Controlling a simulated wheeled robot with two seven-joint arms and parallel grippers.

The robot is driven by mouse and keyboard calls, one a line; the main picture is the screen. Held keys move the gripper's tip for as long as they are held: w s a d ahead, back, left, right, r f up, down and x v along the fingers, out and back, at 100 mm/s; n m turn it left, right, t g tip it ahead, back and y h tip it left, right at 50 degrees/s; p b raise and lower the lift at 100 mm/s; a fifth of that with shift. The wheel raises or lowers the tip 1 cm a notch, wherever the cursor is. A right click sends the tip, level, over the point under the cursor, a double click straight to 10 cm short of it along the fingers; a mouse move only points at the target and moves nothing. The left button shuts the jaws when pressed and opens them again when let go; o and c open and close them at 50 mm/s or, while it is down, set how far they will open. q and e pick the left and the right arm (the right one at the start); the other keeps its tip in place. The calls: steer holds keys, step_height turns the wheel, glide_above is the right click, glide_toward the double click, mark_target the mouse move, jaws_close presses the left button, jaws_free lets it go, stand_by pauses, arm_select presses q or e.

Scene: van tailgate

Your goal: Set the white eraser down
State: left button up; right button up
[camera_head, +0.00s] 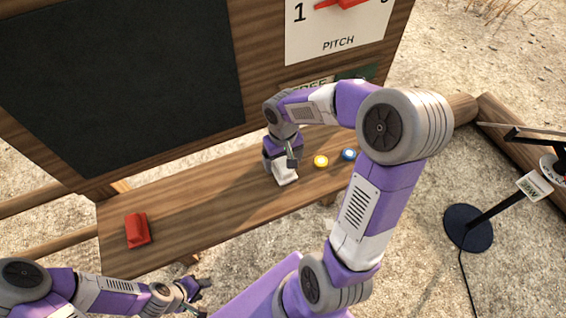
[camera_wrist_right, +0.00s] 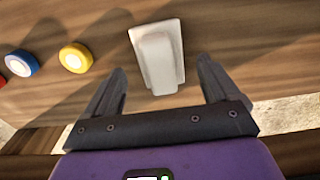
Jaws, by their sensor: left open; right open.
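The white eraser (camera_wrist_right: 157,58) rests on the wooden ledge (camera_wrist_right: 225,45) in the right wrist view, just beyond and between my right fingertips. It also shows in the head view as a white shape (camera_head: 285,176) below my right gripper (camera_head: 290,160). In the wrist view the fingers of my right gripper (camera_wrist_right: 160,85) are spread apart and hold nothing. My left gripper (camera_head: 200,290) is open and empty at the lower left of the head view, in front of the ledge.
A red eraser-like block (camera_head: 138,230) lies at the ledge's left end. A yellow round piece (camera_head: 320,161) and a blue one (camera_head: 348,154) sit right of the white eraser. A dark board (camera_head: 120,75) rises behind. A round-based stand (camera_head: 468,227) is at right.

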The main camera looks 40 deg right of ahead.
mark_target(283, 164)
step_height(283, 164, up, 9)
steer(key=p, duration=0.1)
steer(key=shift+f, duration=0.1)
stand_by(0.5)
